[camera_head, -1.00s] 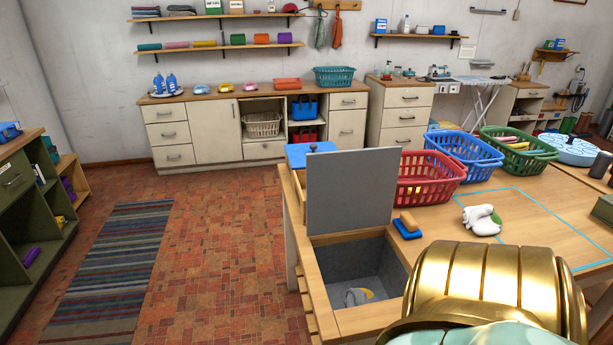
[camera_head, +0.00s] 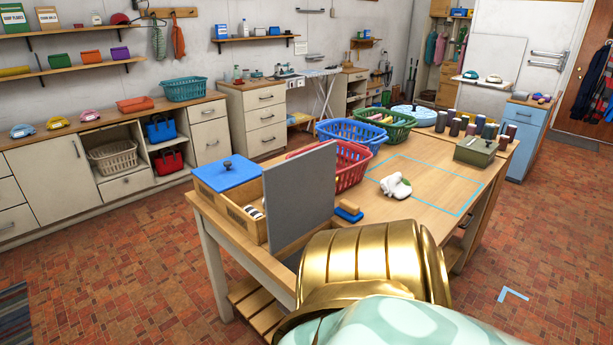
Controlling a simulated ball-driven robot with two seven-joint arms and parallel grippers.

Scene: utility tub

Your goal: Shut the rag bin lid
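The grey rag bin lid (camera_head: 300,199) stands upright, open, at the left part of the wooden table (camera_head: 417,204). Its flat face is seen at a slant. Neither of my grippers shows in the head view.
A wooden box with a blue lid (camera_head: 228,172) stands left of the grey lid. A red basket (camera_head: 351,168), a blue-and-wood brush (camera_head: 348,212) and a white crumpled cloth (camera_head: 396,186) are on the table to its right. Open brick floor (camera_head: 130,250) lies at left.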

